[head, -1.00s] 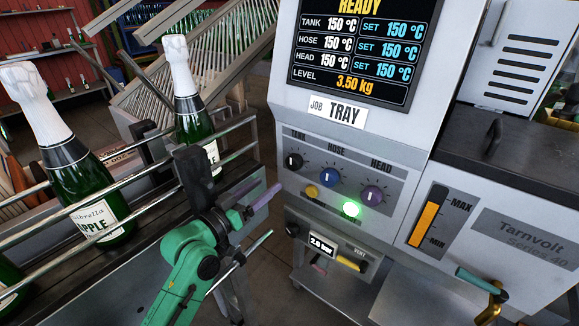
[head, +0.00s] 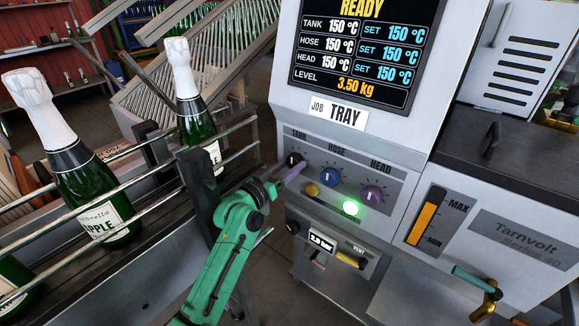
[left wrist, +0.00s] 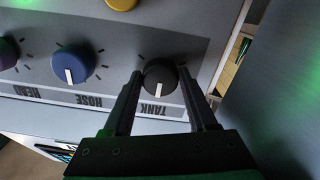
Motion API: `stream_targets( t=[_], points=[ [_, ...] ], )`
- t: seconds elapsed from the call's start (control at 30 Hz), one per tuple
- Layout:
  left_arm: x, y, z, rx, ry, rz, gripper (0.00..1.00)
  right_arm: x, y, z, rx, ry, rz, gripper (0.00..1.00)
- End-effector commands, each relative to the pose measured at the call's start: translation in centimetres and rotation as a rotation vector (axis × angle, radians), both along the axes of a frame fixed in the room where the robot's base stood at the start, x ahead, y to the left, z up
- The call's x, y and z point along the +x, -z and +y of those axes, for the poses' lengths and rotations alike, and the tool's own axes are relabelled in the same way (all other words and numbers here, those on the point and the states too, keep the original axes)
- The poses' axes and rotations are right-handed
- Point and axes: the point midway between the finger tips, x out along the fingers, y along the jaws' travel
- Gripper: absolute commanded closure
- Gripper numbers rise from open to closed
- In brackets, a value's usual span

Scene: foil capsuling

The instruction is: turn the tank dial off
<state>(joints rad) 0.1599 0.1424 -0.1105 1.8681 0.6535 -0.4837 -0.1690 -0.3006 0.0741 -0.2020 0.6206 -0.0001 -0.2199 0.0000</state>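The black tank dial (head: 296,159) is at the left end of a row of three dials on the machine's front panel. It also shows in the left wrist view (left wrist: 160,78), where its white pointer faces the TANK label. My left gripper (head: 286,173) reaches the dial from the lower left and partly covers it in the head view. In the left wrist view its two dark fingers (left wrist: 161,82) stand open, one on each side of the dial. A narrow gap seems to show beside each fingertip; contact is hard to tell. My right gripper is not in view.
The blue hose dial (head: 330,177) and purple head dial (head: 372,193) sit to the right. A yellow button (head: 312,190) and a lit green button (head: 350,208) are below. The screen (head: 365,50) reads READY, tank 150 °C. Bottles (head: 85,185) stand behind rails at left.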

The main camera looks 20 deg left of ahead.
Motion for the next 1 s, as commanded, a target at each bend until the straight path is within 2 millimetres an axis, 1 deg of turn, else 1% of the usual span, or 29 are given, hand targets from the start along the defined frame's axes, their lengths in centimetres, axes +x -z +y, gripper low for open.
stream_targets(
  t=[0.27, 0.47, 0.67, 1.0],
  points=[
    [0.0, -0.1, 0.0, -0.036, 0.000, 0.017, 0.98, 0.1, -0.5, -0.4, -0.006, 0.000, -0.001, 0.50],
    [0.0, -0.2, 0.0, -0.130, 0.001, 0.054, 0.98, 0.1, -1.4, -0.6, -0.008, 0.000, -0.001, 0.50],
    [-0.1, -0.3, -0.1, -0.280, 0.000, 0.115, 0.98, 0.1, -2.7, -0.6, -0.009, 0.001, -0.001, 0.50],
    [-0.1, -0.4, -0.1, -0.581, 0.000, 0.233, 0.98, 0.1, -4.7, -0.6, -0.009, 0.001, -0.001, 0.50]
  ],
)
